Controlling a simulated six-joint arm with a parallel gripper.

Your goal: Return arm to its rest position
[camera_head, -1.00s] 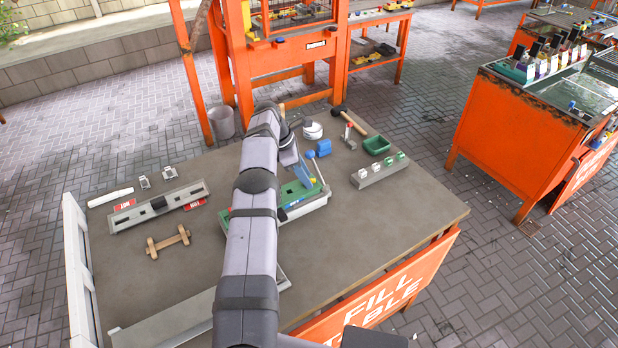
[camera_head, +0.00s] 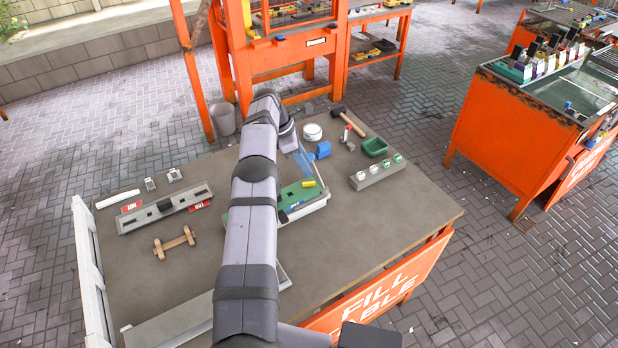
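My arm (camera_head: 250,215) reaches up the middle of the picture, over the table, to a dark rounded wrist (camera_head: 284,125). My gripper's fingers cannot be made out; the arm and wrist hide that area. A pale blue, flat, see-through piece (camera_head: 304,160) shows just below the wrist, and I cannot tell whether it is attached to my arm. Under it lies a green-and-white tray (camera_head: 312,206) with a yellow piece (camera_head: 308,182) on it, partly behind the arm.
An orange frame (camera_head: 243,60) stands behind.

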